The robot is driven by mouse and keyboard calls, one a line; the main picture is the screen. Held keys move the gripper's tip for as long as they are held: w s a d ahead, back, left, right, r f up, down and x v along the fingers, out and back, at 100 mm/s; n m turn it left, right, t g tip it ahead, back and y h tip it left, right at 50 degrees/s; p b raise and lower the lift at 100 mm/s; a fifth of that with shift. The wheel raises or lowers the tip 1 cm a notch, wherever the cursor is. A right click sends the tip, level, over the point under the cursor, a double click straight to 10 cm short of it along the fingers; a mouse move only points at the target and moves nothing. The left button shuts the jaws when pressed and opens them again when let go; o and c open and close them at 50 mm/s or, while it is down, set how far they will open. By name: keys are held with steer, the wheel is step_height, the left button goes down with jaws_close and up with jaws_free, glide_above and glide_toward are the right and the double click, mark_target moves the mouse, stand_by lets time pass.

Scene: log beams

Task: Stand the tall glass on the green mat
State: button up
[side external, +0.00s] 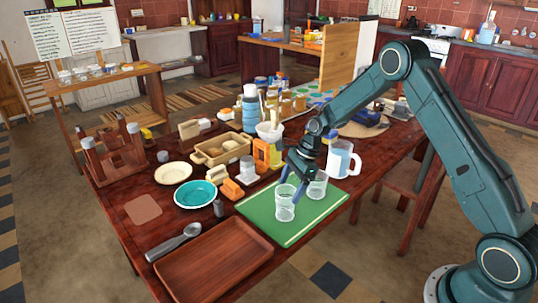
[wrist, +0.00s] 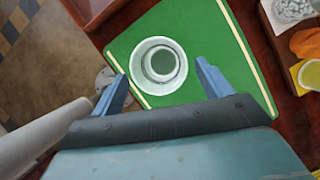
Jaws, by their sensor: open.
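A clear tall glass (side external: 285,204) stands upright on the green mat (side external: 297,228) near its front part. In the wrist view the glass (wrist: 158,66) is seen from above as rings, with the green mat (wrist: 195,27) around it. My gripper (side external: 291,188) is open, low over the mat just behind this glass. In the wrist view the glass lies ahead of and between the spread blue fingers (wrist: 161,74), with gaps on both sides. A second clear glass (side external: 317,186) stands on the mat to the right, partly hidden by my gripper.
The mat's front right is clear.

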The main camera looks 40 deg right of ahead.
steer(key=v, duration=0.7)
steer(key=shift+d+r, duration=0.2)
steer(key=shift+r, duration=0.15)
steer(key=shift+s, duration=0.1)
steer(key=s+a+r+n+t+h, duration=0.1)
steer(key=s+a+r+n, duration=0.2)
steer(key=s+r+n, duration=0.5)
steer(key=s+a+r+n+t+h, duration=0.1)
steer(key=s+a+r+n, duration=0.25)
steer(key=s+r, duration=0.45)
steer(key=s+a+r+n+t+h, duration=0.1)
steer(key=s+r+n, duration=0.1)
steer(key=s+n, duration=0.3)
steer(key=s+a+r+n+t+h, duration=0.1)
steer(key=s+n, duration=0.5)
steer(key=s, duration=0.6)
steer(key=shift+r, duration=0.8)
